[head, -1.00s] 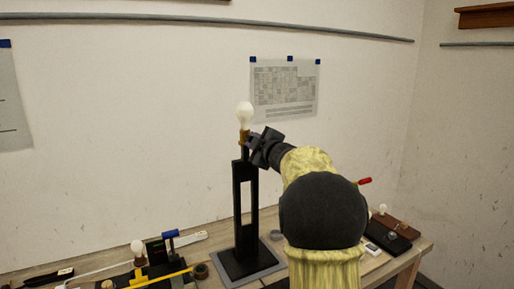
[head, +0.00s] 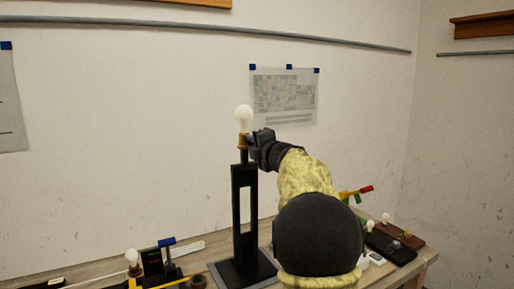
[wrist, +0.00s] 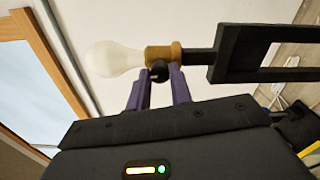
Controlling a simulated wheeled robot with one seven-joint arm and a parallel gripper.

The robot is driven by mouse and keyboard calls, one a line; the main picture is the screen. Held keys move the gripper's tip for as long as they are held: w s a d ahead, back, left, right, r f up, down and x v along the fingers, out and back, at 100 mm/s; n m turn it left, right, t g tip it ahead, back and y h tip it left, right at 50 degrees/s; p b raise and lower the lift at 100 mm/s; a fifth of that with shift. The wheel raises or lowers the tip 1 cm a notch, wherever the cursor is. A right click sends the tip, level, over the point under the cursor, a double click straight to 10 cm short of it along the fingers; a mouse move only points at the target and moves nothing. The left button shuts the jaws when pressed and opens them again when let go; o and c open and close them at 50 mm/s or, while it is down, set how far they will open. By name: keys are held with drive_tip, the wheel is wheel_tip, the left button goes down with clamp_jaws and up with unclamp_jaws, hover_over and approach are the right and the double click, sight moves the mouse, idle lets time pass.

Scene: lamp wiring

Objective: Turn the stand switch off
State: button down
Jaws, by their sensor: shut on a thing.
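The black lamp stand (head: 238,215) stands upright on the bench. A brass socket (wrist: 166,54) at its top holds a white bulb (head: 244,118), which also shows in the wrist view (wrist: 113,58). I cannot tell for sure whether the bulb is lit. A small black switch knob (wrist: 159,70) sticks out from the side of the socket. My gripper (wrist: 158,78) has its purple fingers on either side of the knob, shut on it. In the head view my gripper (head: 254,144) meets the socket from the right, and the knob is hidden there.
A small bulb holder (head: 132,259) and a blue-handled tool (head: 167,242) are at the bench's left. A red-handled tool (head: 365,189) and a brown board (head: 400,232) are at the right. A paper sheet (head: 285,95) hangs on the wall behind.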

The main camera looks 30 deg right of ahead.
drive_tip(key=shift+a, duration=0.1)
idle(0.3)
drive_tip(key=c, duration=1.3)
unclamp_jaws()
drive_tip(key=shift+w+a+f, duration=0.1)
drive_tip(key=shift+a, duration=0.05)
drive_tip(key=shift+o, duration=0.2)
drive_tip(key=shift+d, duration=0.2)
drive_tip(key=s+b, duration=0.3)
drive_tip(key=s, duration=1.4)
drive_tip(key=shift+s+d, duration=0.3)
drive_tip(key=shift+s, duration=0.05)
